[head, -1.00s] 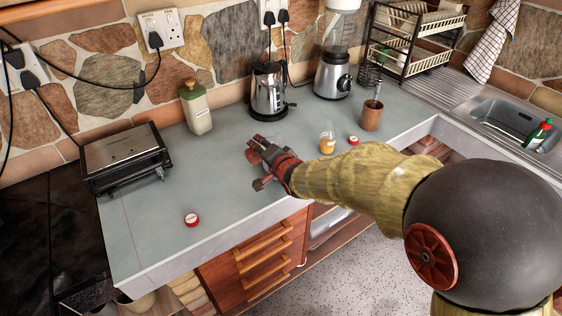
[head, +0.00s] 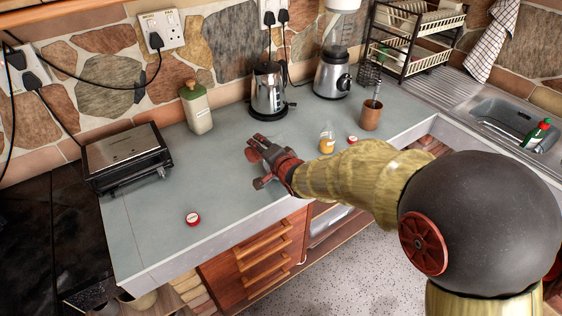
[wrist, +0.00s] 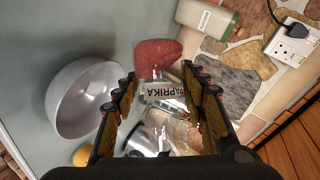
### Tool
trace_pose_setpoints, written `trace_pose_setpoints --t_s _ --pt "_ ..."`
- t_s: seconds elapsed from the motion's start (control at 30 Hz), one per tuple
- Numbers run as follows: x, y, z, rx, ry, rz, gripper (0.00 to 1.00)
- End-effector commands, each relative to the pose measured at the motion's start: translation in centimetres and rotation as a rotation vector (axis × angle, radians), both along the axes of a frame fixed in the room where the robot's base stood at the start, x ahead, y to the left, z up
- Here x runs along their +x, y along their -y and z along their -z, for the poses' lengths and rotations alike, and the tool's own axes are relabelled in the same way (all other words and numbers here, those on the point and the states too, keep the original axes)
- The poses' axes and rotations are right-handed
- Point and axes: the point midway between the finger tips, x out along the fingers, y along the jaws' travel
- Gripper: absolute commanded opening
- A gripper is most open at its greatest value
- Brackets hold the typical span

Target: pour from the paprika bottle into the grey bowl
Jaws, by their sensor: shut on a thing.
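The paprika bottle shows in the wrist view between my fingers, its white "PAPRIKA" label (wrist: 169,91) facing the camera. Its dark red contents (wrist: 157,54) lie at the end toward the top of that picture. My gripper (wrist: 168,97) is shut on the bottle; its exact tilt is hard to tell. In the head view my gripper (head: 258,146) is over the counter, and the bottle is hard to make out there. The grey bowl (wrist: 88,97) stands on the counter left of my fingers in the wrist view. I cannot see it in the head view, where my arm probably hides it.
A steel kettle (head: 268,90), a green-topped bottle (head: 196,108) and a toaster-like grill (head: 128,158) stand along the counter. A jar with orange contents (head: 326,139) and a red lid (head: 352,140) are right of my gripper. Another red lid (head: 192,218) lies on the clear front left.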

Motion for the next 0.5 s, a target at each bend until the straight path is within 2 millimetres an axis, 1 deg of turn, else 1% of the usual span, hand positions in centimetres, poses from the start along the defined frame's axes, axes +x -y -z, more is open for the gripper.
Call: trace_pose_setpoints --t_s 0.5 --pt "-0.02 -0.08 -0.31 0.031 -0.007 0.0 0.15"
